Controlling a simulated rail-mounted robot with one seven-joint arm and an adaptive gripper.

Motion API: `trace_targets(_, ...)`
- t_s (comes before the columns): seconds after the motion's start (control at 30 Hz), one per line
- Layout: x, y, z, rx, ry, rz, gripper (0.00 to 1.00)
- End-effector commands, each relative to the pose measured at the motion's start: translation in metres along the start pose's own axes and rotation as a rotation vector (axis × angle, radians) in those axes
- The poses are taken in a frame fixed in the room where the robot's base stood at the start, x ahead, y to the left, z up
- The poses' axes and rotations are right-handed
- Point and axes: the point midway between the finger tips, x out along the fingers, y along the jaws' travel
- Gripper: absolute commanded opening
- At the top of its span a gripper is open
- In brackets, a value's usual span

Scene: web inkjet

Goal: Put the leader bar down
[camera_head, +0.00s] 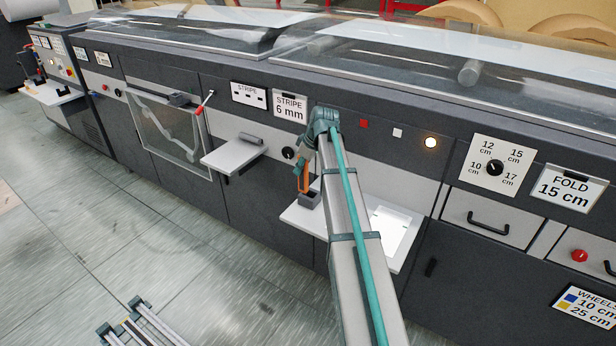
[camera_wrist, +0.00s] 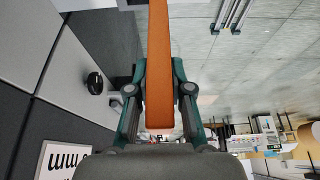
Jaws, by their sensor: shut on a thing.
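The leader bar is most likely the long orange bar (camera_wrist: 158,50) that fills the middle of the wrist view. My gripper (camera_wrist: 158,72) has one teal finger on each side of it and is shut on it. In the head view, my gripper (camera_head: 302,166) points down in front of the machine, partly hidden by my arm. The orange bar (camera_head: 304,183) shows below it, just above or in a small dark box (camera_head: 310,200) on a white shelf (camera_head: 299,218). I cannot tell whether the bar's lower end touches the box.
A smaller white shelf (camera_head: 232,155) with a grey roller juts out to the left. A black knob (camera_head: 288,153) sits close behind my gripper. A white sheet (camera_head: 392,230) lies on the shelf right of my arm. A metal frame (camera_head: 140,325) lies on the open floor.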

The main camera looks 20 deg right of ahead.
Motion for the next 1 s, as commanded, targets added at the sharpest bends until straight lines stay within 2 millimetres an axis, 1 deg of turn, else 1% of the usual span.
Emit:
trace_targets(0.03, 0.004, 0.007, 0.004, 0.003, -0.001, -0.001, 0.0)
trace_targets(0.1, 0.011, 0.013, 0.009, 0.001, 0.0, 0.0, 0.0)
trace_targets(0.2, 0.018, 0.018, 0.014, 0.001, 0.0, 0.0, 0.0)
trace_targets(0.37, 0.023, 0.023, 0.018, 0.0, 0.001, 0.001, 0.0)
trace_targets(0.47, 0.029, 0.029, 0.023, 0.001, 0.0, 0.001, 0.0)
trace_targets(0.6, 0.047, 0.028, 0.03, 0.001, 0.0, -0.001, 0.0)
trace_targets(0.7, 0.056, 0.028, 0.034, 0.001, 0.0, 0.0, 0.0)
trace_targets(1.0, 0.058, 0.028, 0.035, 0.0, 0.001, 0.001, 0.0)
